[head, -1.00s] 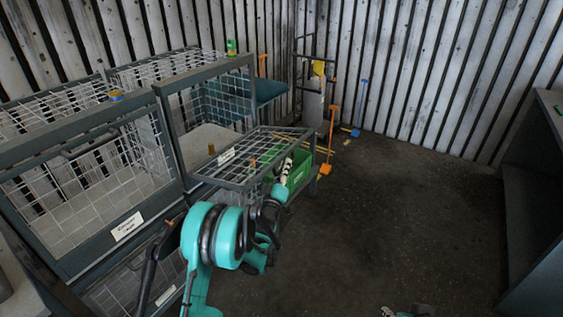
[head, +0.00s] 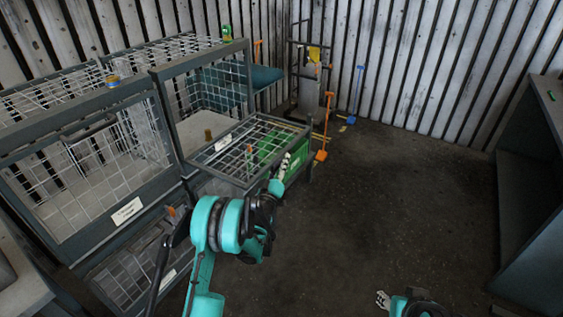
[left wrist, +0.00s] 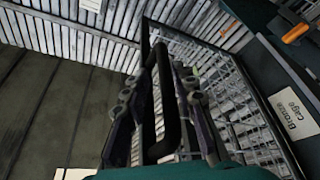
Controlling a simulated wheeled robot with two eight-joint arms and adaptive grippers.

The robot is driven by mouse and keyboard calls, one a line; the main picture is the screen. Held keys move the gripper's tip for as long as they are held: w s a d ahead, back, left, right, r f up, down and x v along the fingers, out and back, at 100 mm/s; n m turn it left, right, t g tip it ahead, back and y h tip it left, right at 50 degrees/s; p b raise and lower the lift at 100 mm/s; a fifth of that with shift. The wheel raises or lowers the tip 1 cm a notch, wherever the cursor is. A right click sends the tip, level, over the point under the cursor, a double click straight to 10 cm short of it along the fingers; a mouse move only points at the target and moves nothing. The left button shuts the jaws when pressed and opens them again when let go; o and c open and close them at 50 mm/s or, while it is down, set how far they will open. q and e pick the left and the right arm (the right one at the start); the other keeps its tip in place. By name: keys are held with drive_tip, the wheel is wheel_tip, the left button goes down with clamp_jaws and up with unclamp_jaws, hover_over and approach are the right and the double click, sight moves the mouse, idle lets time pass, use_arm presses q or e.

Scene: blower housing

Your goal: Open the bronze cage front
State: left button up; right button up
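The bronze cage front (head: 262,140) is a grey-framed wire mesh panel, swung down and out from the open cage in the head view. Its label, reading "Bronze Cage" (left wrist: 290,113), shows at the right of the left wrist view. A black bar handle (left wrist: 166,95) stands between the two fingers of my left gripper (left wrist: 158,85). These fingers are apart; I see no firm grip on the bar. In the head view my left gripper (head: 287,165) is at the panel's outer right side. My right gripper (head: 383,299) is low in the head view, away from the cages; its fingers are too small to judge.
Another mesh cage (head: 75,247) with a white label stands left, its front upright. A green crate (head: 293,167) is under the lowered panel. An orange-handled tool (head: 325,125) and a hand truck (head: 309,85) stand behind. The floor (head: 400,200) to the right is clear; dark shelving (head: 535,190) borders it.

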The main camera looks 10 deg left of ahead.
use_arm(q)
drive_tip(key=v, duration=0.7)
drive_tip(key=shift+s, duration=0.2)
drive_tip(key=shift+f, duration=0.1)
idle(0.4)
